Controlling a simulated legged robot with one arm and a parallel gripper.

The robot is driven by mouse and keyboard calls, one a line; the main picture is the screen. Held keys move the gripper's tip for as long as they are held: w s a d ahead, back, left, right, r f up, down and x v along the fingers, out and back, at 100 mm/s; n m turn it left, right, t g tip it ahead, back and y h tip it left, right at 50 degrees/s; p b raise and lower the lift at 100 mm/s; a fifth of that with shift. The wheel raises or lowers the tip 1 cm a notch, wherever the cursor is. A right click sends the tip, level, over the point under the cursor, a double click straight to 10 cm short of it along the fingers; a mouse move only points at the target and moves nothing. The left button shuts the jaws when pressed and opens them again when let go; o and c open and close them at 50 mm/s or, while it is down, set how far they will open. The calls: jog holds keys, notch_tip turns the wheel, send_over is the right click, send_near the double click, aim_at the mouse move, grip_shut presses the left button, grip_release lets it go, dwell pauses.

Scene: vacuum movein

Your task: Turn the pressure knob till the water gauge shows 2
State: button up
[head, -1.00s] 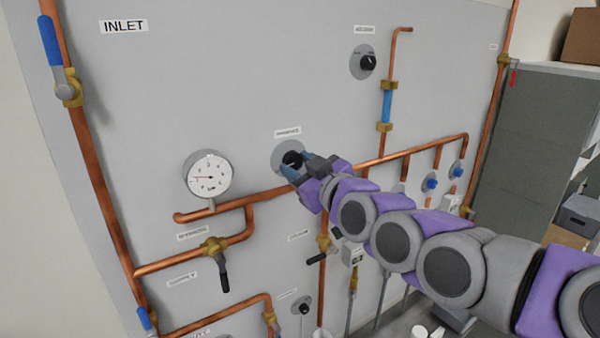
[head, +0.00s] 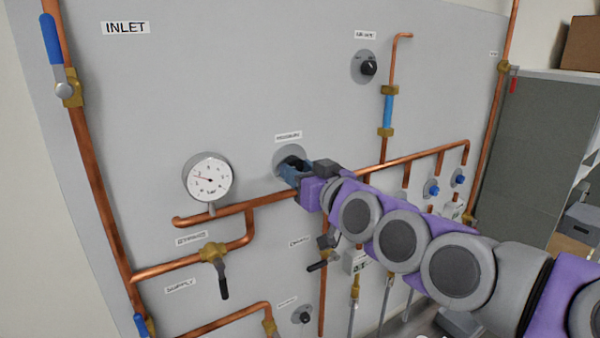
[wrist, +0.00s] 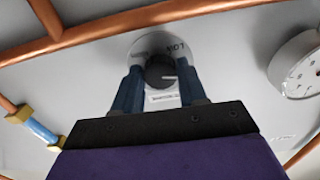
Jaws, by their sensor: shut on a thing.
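The black pressure knob (wrist: 160,72) sits on a round grey plate with lettering, part of which reads "LOW", in the wrist view. In the head view its plate (head: 284,155) shows under a label, and the knob is mostly hidden by my gripper (head: 290,168). My gripper is shut on the knob, with one blue finger on each side of it. The round white gauge (head: 208,178) is on the panel to the left of the knob. The gauge also shows partly in the wrist view (wrist: 300,70).
A copper pipe (head: 400,158) runs across the panel just below the knob. Another black knob (head: 368,67) is at upper right. Valves with dark levers (head: 222,280) stick out below. A blue-handled inlet valve (head: 52,42) is at far left.

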jog(key=o, duration=1.1)
jog(key=shift+c, duration=0.2)
jog(key=b+v, duration=0.4)
jog(key=v, duration=1.3)
jog(key=shift+s+d+b, duration=0.2)
jog(key=shift+d+b, duration=0.05)
jog(key=shift+b, duration=0.05)
